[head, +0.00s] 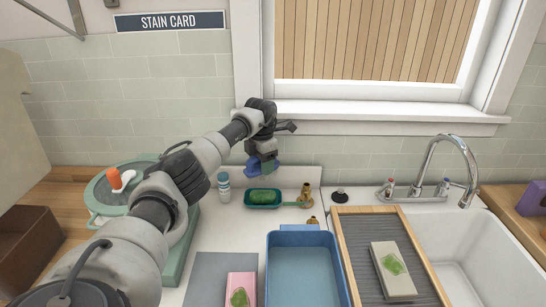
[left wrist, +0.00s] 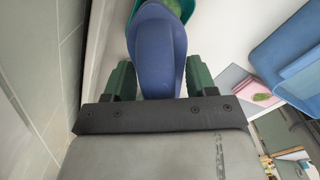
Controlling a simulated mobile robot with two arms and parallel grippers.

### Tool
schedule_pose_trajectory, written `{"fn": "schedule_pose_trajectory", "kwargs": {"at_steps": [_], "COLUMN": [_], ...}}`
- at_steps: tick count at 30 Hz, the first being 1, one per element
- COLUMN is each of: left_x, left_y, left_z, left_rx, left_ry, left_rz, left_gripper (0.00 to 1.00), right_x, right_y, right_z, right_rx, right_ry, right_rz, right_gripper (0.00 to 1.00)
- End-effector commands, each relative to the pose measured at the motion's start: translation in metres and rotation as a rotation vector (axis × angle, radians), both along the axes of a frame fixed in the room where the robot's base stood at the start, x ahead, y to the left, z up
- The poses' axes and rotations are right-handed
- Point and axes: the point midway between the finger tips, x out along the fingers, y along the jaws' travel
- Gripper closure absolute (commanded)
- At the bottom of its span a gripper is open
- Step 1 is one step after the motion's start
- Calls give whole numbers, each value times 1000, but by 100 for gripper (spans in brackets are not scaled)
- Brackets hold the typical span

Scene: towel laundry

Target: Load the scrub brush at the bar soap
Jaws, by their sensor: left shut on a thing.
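The blue scrub brush (head: 254,168) is in my left gripper (head: 263,152), held up in front of the tiled wall. In the left wrist view the brush (left wrist: 158,50) sits between the two green fingers of that gripper (left wrist: 156,82). The green bar soap (head: 263,196) lies in a teal dish (head: 249,204) on the white counter, below the brush in the head view. A gap shows between brush and soap there. In the left wrist view the brush covers part of the teal dish (left wrist: 187,10). My right gripper is not in view.
A blue basin (head: 300,239), a ribbed washboard (head: 375,225) with a green-stained beige towel (head: 394,270), and a sink (head: 480,265) lie nearer. A pink towel (head: 243,280) lies on a grey mat (head: 205,275).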

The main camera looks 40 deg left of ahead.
Motion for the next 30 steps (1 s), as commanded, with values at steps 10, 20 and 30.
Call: {"fn": "schedule_pose_trajectory", "kwargs": {"at_steps": [10,20,30], "left_x": [-2,-2,-2], "left_y": [7,7,7], "left_z": [-11,-44,-63], "left_rx": [-1,0,1], "left_ry": [-1,-1,-1], "left_rz": [41,39,39], "left_gripper": [62,62,62], "right_x": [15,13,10], "right_y": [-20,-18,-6], "right_z": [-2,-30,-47], "right_rx": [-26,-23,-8], "right_ry": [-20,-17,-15], "right_rz": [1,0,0], "right_gripper": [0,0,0]}}
